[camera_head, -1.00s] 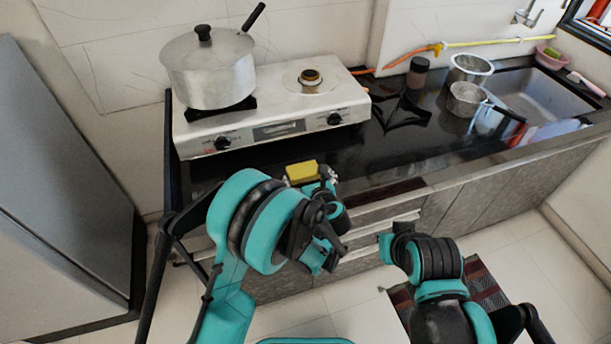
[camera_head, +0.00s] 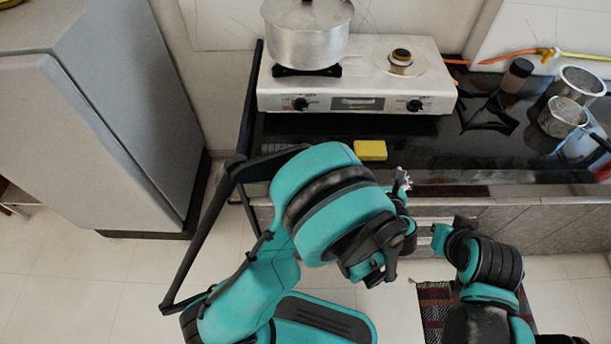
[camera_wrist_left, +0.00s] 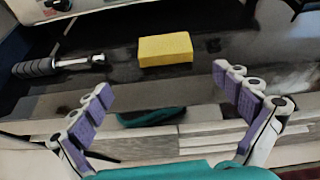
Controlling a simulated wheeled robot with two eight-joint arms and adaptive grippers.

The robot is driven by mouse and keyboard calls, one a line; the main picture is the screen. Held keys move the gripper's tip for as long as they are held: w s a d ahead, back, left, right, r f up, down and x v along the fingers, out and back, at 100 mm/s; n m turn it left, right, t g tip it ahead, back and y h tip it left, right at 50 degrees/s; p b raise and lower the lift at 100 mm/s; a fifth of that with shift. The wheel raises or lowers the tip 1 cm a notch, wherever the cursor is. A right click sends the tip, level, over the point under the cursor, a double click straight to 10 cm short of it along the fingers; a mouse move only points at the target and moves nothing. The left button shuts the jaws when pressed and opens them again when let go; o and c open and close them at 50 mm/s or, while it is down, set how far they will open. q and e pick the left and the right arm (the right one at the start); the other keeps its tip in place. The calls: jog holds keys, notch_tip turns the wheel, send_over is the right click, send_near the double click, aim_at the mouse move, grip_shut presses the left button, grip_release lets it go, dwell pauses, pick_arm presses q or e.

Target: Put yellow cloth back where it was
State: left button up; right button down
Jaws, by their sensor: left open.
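The yellow cloth (camera_head: 370,150), a flat-sided block shape, lies on the black counter in front of the stove, near the front edge. It also shows in the left wrist view (camera_wrist_left: 165,49), beyond my fingertips. My left gripper (camera_head: 402,180) is just to the right of and nearer than the cloth in the head view. In the left wrist view my left gripper (camera_wrist_left: 163,84) has its purple-padded fingers spread wide, with nothing between them and apart from the cloth. My right gripper (camera_head: 440,234) is low in front of the drawers; its fingers are too small to read.
The stove (camera_head: 345,75) bears a steel pot (camera_head: 305,32). Steel vessels (camera_head: 562,116) and a dark jar (camera_head: 517,74) stand at the right. A ridged dark handle (camera_wrist_left: 38,68) lies left of the cloth. The refrigerator (camera_head: 90,120) stands left. Counter right of the cloth is bare.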

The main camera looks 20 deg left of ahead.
pick_arm(q)
jog(key=s+a+r+n+g, duration=0.1)
jog(key=a+r+n+g, duration=0.25)
jog(key=a+n, duration=0.5)
jog(key=s+a+r+n+g+h, duration=0.1)
jog(key=s+a+r+n+h, duration=0.1)
jog(key=s+a+n, duration=0.4)
jog(key=s+a+r+n+h, duration=0.2)
jog(key=s+a+r+n, duration=0.2)
jog(key=s+n, duration=0.6)
jog(key=a+n, duration=0.1)
jog(key=n, duration=0.6)
jog(key=shift+a+g, duration=0.35)
jog(key=shift+a, duration=0.05)
